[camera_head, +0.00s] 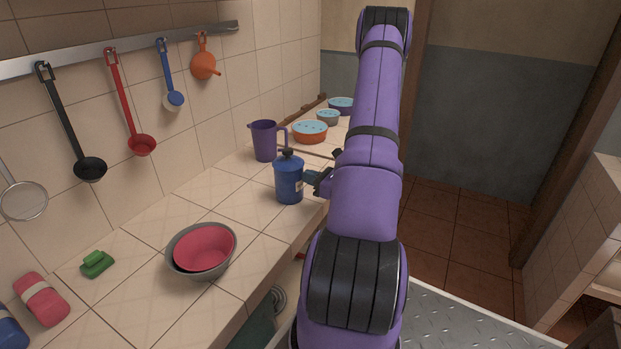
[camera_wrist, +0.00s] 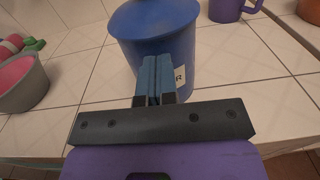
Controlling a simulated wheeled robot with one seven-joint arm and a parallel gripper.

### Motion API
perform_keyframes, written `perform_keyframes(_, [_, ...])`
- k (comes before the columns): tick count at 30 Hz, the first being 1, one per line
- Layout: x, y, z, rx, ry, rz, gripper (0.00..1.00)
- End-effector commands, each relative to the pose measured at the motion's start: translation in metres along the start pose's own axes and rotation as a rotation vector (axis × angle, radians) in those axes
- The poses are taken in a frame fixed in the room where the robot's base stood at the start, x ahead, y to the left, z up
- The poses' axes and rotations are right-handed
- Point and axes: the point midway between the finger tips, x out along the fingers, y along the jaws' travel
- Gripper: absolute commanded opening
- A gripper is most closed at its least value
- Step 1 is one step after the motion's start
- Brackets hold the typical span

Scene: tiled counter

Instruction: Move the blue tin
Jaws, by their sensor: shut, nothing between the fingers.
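The blue tin (camera_head: 288,180) stands upright on the tiled counter near its right edge, with a dark knob on its lid and a pale label. In the wrist view the blue tin (camera_wrist: 150,30) fills the top middle, and part of its label shows. My gripper (camera_head: 311,174) is right beside the tin, on its right side in the head view. In the wrist view my gripper's fingers (camera_wrist: 156,62) are pressed together with nothing between them. The fingertips overlap the tin's near side; whether they touch it I cannot tell.
A purple jug (camera_head: 264,141) stands just behind the tin. Bowls with blue tops, such as the orange one (camera_head: 309,132), sit farther back. A grey bowl (camera_head: 176,260) holds a pink bowl (camera_head: 204,248) in front. Bare tiles (camera_head: 225,205) lie left of the tin. Utensils hang on the wall.

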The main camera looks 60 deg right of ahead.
Motion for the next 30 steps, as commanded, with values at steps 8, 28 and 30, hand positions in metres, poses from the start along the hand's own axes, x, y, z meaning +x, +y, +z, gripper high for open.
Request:
perform_keyframes(8, [0.056, 0.001, 0.000, -0.002, -0.001, 0.006, 0.00])
perform_keyframes(28, [0.244, 0.001, 0.000, -0.001, -0.001, 0.003, 0.00])
perform_keyframes(30, [0.253, 0.000, -0.001, -0.001, 0.000, 0.001, 0.00])
